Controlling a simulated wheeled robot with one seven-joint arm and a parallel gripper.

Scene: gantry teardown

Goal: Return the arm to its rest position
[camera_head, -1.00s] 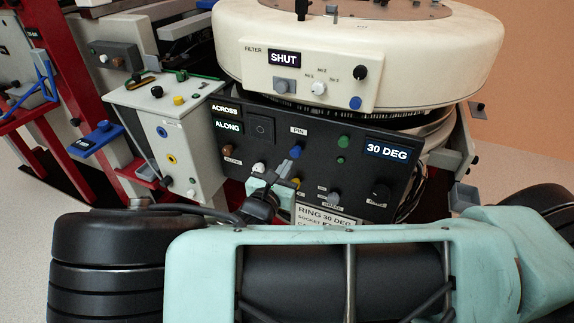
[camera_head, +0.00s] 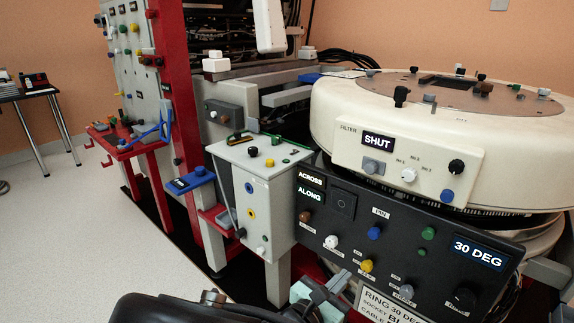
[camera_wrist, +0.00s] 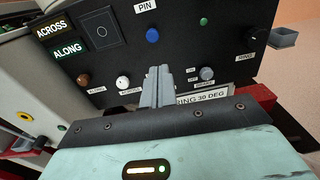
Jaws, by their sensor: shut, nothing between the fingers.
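My gripper (camera_wrist: 158,88) is shut and empty in the wrist view, its grey fingers pressed together in front of the black control panel (camera_wrist: 185,30). In the head view my gripper (camera_head: 338,283) shows at the bottom, just below and in front of the panel (camera_head: 330,235); part of it is cut off by the frame. I cannot tell whether the fingertips touch the panel. The panel's displays read ACROSS, ALONG and 30 DEG.
The cream ring (camera_head: 330,110) with a SHUT display stands above the panel. A grey control box (camera_head: 262,180) stands left of it. A red frame (camera_head: 180,90) and red side table (camera_head: 125,143) are farther left. Open floor (camera_head: 60,240) lies at the left.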

